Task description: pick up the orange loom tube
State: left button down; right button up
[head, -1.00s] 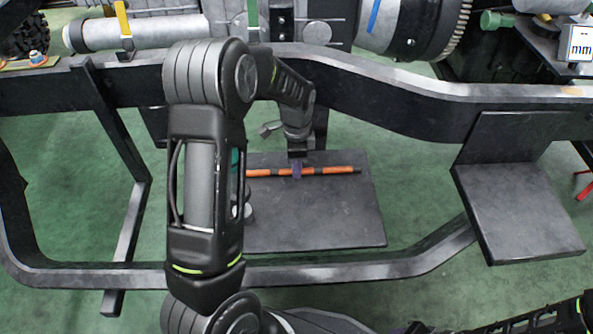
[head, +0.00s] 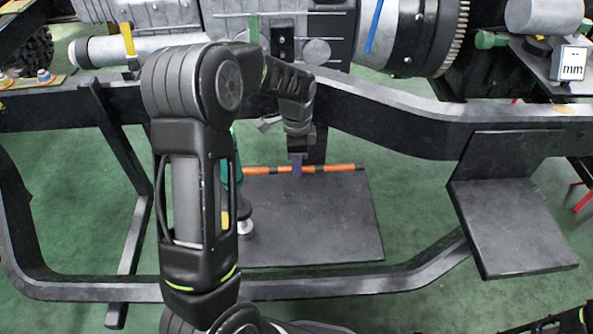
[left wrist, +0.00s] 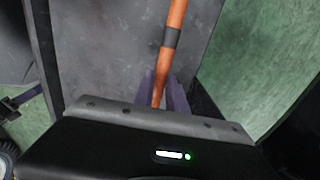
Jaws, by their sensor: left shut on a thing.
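The orange loom tube (head: 330,168) is a thin orange rod with dark bands. In the head view it lies level, left to right, across the far part of a dark flat board. My left gripper (head: 297,172) comes down on it from above with purple fingers, shut around the tube near its middle. In the left wrist view the tube (left wrist: 174,40) runs up from between the purple fingers (left wrist: 162,95). I cannot tell for sure how far it is above the board. My left arm hides part of the board's left side. My right gripper is not in view.
The dark board (head: 320,225) sits inside a black chassis frame (head: 420,130), whose rails run behind and in front. A teal-green tool (head: 238,165) stands at the board's left, partly behind my arm. A black plate (head: 515,220) is at right. Engine parts lie behind.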

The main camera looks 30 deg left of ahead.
pick_arm(q)
notch_tip(320, 180, up, 2)
jog(key=shift+r, duration=0.2)
dwell(0.6)
